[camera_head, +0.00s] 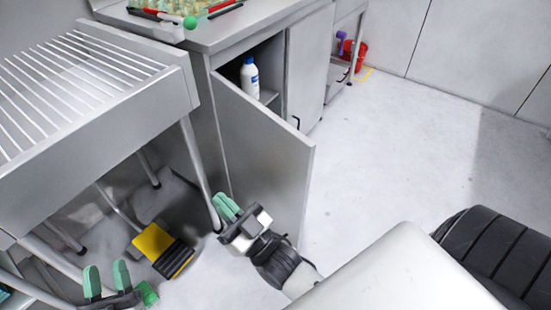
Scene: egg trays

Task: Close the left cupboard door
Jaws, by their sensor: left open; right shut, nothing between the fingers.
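The left cupboard door (265,145) is a grey panel standing open, swung out from the cupboard into the room. Its hinge side is at the left. Through the opening the dark inside shows a white bottle (249,77) with a blue label on a shelf. My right gripper (228,206) is shut and empty, low in front of the door's near face; I cannot tell whether it touches. My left gripper (107,276) is open with green fingers apart, at the bottom left, away from the door.
The right cupboard door (307,65) is shut. A slatted steel table (110,125) stands at the left, its legs close to my grippers. A yellow and black object (155,242) lies below it. A red bucket (357,56) stands far back. The floor right of the door is clear.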

